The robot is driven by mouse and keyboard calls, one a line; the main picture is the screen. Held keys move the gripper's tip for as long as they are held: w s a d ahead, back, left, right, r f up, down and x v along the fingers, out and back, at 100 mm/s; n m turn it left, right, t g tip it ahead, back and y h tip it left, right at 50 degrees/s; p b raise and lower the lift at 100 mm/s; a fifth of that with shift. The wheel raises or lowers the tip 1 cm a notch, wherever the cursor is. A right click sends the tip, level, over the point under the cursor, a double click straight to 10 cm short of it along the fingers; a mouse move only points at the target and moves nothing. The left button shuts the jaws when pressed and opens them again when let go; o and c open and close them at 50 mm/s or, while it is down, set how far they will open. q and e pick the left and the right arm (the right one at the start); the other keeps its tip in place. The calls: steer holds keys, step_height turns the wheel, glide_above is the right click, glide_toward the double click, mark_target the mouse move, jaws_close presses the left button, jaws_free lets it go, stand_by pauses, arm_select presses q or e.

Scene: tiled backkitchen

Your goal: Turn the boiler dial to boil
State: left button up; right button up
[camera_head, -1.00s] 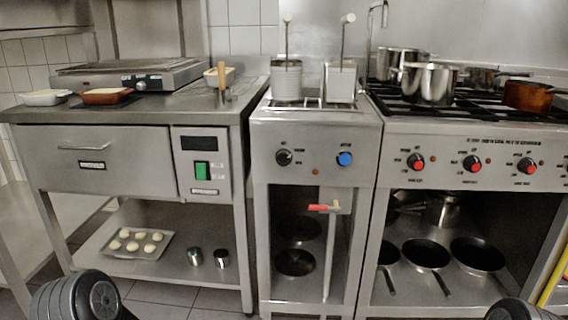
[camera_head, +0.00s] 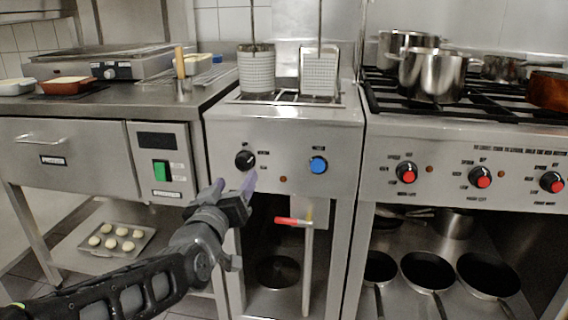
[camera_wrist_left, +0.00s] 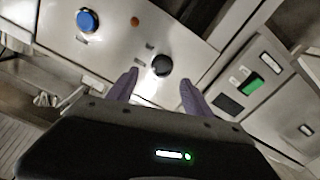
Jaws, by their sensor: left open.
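The boiler (camera_head: 285,125) is a steel unit with two baskets on top, in the middle of the head view. Its front has a black dial (camera_head: 245,160) on the left and a blue dial (camera_head: 318,165) on the right. My left gripper (camera_head: 234,186) is open and empty, just below and in front of the black dial. In the left wrist view the black dial (camera_wrist_left: 161,65) shows beyond and between the two fingertips (camera_wrist_left: 158,78), with a visible gap. The blue dial (camera_wrist_left: 87,20) is at the upper left there. My right gripper is not in view.
A stove (camera_head: 460,160) with red knobs and pots stands to the right. A steel counter with a drawer and a green switch (camera_head: 161,170) stands to the left. A red-handled tap (camera_head: 292,221) sticks out below the boiler panel.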

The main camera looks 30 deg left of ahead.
mark_target(243, 164)
arm_select(q)
steer(key=shift+s+a, duration=0.2)
steer(key=shift+s, duration=0.1)
steer(key=shift+w, duration=0.1)
steer(key=b+x, duration=0.1)
steer(key=x, duration=0.5)
steer(key=shift+w+a+b, duration=0.15)
steer(key=shift+w+b, duration=0.05)
steer(key=shift+b, duration=0.1)
steer(key=shift+w+a, duration=0.2)
steer(key=shift+w, duration=0.3)
jaws_close()
